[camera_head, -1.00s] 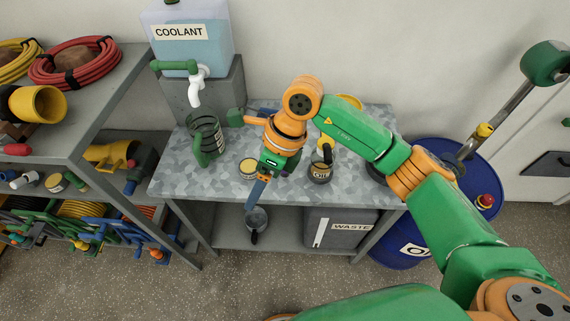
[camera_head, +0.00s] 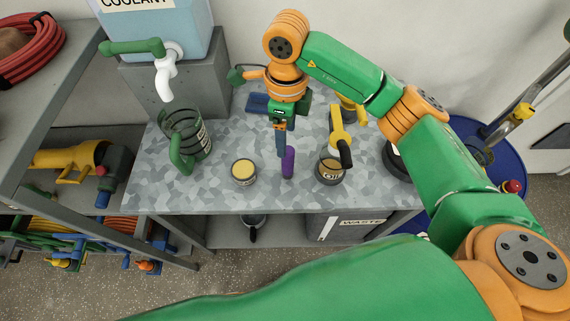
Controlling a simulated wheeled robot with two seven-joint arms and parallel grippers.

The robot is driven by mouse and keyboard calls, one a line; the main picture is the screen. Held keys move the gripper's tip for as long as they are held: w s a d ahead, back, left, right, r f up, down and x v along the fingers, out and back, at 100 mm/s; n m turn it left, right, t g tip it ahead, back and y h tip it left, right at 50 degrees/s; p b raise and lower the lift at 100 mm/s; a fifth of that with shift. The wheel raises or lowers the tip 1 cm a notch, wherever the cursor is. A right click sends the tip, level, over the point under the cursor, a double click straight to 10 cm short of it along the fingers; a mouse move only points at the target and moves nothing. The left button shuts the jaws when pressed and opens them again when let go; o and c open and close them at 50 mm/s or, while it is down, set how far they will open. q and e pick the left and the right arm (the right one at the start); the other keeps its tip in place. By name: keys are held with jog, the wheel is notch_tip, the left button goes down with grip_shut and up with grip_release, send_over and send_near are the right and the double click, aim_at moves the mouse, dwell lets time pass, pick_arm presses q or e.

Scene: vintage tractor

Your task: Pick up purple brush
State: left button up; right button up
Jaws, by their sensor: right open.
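The purple brush (camera_head: 288,162) is a short purple piece on the grey mottled bench top (camera_head: 215,188), between a small yellow-topped can and an oil tin. My right gripper (camera_head: 282,155) points down, with its blue fingers right beside the brush's upper left edge. The fingers overlap each other from this angle, so I cannot tell whether they touch the brush or straddle it. The right gripper is open. My left gripper is out of view.
The small can (camera_head: 244,171) stands left of the brush, and the oil tin (camera_head: 331,170) stands to its right. A green jug (camera_head: 187,140) stands under the coolant tap (camera_head: 167,80). A blue drum (camera_head: 497,150) is at the right. The front bench strip is clear.

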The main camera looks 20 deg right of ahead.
aim_at(288, 161)
notch_tip(288, 161, down, 3)
jog(key=shift+s+f+b, duration=0.1)
jog(key=shift+b, duration=0.85)
jog(key=shift+f, duration=0.4)
jog(key=f+p, duration=0.1)
jog(key=f, duration=0.2)
jog(key=f+p, duration=0.1)
jog(key=f, duration=0.1)
jog(key=shift+s+d+f+p, duration=0.1)
jog(key=shift+s+f+p, duration=0.15)
jog(key=shift+s+p, duration=0.1)
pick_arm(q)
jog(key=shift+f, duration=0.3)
pick_arm(e)
jog(key=shift+w+f, duration=0.2)
jog(key=shift+f, duration=0.2)
grip_shut()
